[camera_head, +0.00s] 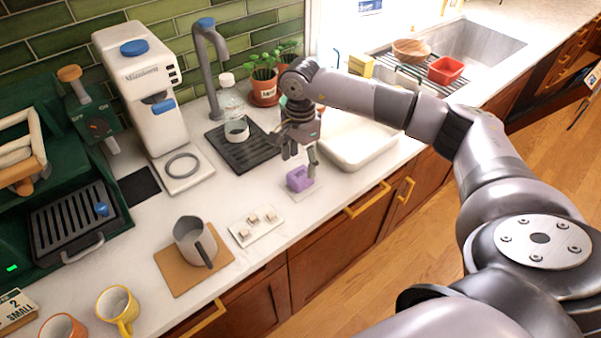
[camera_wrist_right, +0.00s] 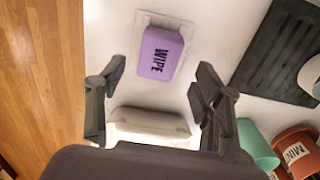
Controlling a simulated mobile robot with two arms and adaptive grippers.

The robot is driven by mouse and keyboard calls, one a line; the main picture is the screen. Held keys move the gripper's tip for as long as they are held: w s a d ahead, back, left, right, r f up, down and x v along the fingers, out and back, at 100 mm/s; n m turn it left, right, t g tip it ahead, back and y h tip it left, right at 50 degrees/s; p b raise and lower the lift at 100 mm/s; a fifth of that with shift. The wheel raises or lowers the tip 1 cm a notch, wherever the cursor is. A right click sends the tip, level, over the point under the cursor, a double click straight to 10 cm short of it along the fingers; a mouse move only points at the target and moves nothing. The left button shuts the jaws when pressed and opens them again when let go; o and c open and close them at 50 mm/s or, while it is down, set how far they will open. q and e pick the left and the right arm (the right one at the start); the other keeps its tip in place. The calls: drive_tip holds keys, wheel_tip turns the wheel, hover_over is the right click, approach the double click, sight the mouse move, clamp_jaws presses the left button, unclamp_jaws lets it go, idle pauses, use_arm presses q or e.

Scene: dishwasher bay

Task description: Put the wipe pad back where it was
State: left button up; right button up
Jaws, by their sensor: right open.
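The wipe pad (camera_head: 299,179) is a purple block on the counter, near its front edge. In the right wrist view the pad (camera_wrist_right: 162,54) shows the word WIPE and lies on a small pale mat (camera_wrist_right: 143,20). The mat (camera_head: 305,194) also shows under the pad in the head view. My right gripper (camera_head: 299,153) is above and close to the pad, fingers pointing down. In the wrist view the right gripper (camera_wrist_right: 158,90) has its fingers spread wide with nothing between them; the pad shows beyond the fingertips. I cannot tell contact. My left gripper is out of view.
A white basin (camera_head: 350,147) is right of the pad. A black ribbed mat (camera_head: 243,152) with a cup (camera_head: 237,131) lies behind. A white plate with small pieces (camera_head: 247,231) and a grey pitcher (camera_head: 193,241) on a brown board are to the left.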

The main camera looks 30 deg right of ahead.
sight(300, 173)
wheel_tip(300, 173, up, 7)
drive_tip(key=b, duration=0.1)
